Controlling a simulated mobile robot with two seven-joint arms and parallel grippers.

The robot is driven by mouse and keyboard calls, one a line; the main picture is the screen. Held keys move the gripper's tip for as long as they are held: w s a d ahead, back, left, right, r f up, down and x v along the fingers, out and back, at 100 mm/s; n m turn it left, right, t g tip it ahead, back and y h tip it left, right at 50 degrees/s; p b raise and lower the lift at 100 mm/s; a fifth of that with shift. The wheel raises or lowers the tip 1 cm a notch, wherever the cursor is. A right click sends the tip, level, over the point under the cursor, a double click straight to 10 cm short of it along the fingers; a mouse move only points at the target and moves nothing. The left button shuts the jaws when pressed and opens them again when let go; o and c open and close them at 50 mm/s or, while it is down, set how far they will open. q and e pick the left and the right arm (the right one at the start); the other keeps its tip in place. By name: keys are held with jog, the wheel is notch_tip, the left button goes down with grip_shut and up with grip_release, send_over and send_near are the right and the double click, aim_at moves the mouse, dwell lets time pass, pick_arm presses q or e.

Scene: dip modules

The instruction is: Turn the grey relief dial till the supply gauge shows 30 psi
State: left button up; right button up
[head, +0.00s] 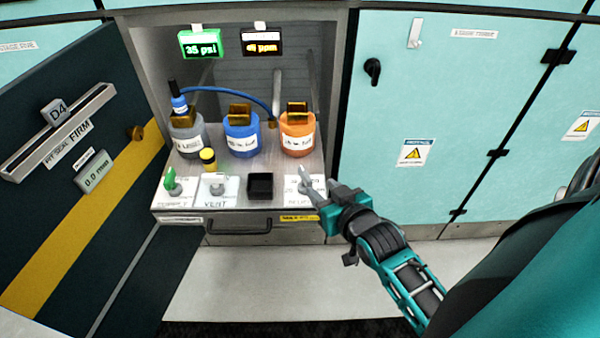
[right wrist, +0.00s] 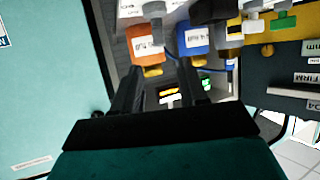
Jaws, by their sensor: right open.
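The supply gauge (head: 200,44) is a green-framed display at the top of the open cabinet in the head view. It appears to read 35 psi. The grey relief dial (head: 304,187) is at the right front of the shelf, above a partly covered label. My right gripper (head: 319,178) is open and empty at the dial, its fingers covering part of it. I cannot tell whether they touch it. In the right wrist view the open right gripper (right wrist: 165,78) shows dark fingers with nothing held between them. My left gripper is not in view.
A second display (head: 262,41) reads in ppm. Grey, blue (head: 241,135) and orange (head: 297,134) bottles stand behind the dial. A green-handled valve (head: 173,184), VENT control (head: 215,186) and black box (head: 260,186) line the front left. The dark door (head: 75,215) stands open at left.

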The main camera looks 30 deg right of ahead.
aim_at(306, 175)
jog(key=b+x, duration=0.1)
jog(key=x, duration=0.9)
jog(key=shift+w+b, duration=0.25)
jog(key=shift+b, duration=0.15)
grip_shut()
